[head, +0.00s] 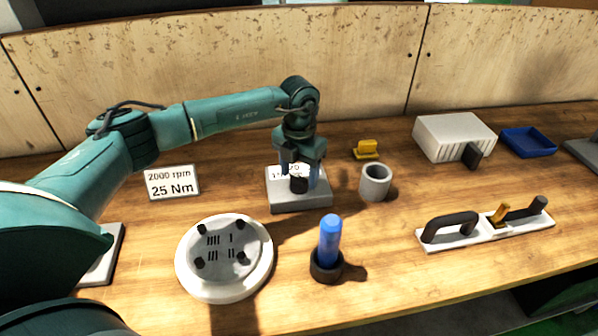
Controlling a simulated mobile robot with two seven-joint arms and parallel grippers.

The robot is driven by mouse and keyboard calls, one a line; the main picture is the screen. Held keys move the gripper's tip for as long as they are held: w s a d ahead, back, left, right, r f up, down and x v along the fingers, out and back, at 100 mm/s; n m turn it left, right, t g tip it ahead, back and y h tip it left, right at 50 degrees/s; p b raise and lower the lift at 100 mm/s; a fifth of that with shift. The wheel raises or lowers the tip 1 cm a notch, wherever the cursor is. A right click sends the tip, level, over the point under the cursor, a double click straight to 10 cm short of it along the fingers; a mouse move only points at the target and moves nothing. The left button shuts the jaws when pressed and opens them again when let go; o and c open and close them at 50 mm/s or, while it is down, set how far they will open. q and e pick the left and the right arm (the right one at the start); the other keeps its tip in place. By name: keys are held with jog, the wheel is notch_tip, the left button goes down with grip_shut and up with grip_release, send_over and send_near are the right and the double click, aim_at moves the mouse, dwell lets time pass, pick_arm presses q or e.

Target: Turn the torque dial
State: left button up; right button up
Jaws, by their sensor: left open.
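The torque dial appears as a small black knob (299,185) on a grey box (298,203) with a white printed label on top, in the middle of the bench. My left gripper (304,178) is over this box, pointing down, with its fingers apart around or beside the knob. Whether the fingers touch the knob I cannot tell. The gripper covers part of the label. A white sign (173,183) reading "2000 rpm 25 Nm" stands left of the box. My right gripper is not in view.
A grey cup (375,182) stands close right of the box. In front are a round white plate (224,257) with black pegs and a blue cylinder (329,242) in a black holder. A handled white fixture (487,229), white box (453,137) and blue tray (528,142) lie right.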

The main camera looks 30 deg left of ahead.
pick_arm(q)
jog(key=shift+f, duration=0.6)
jog(key=c, duration=1)
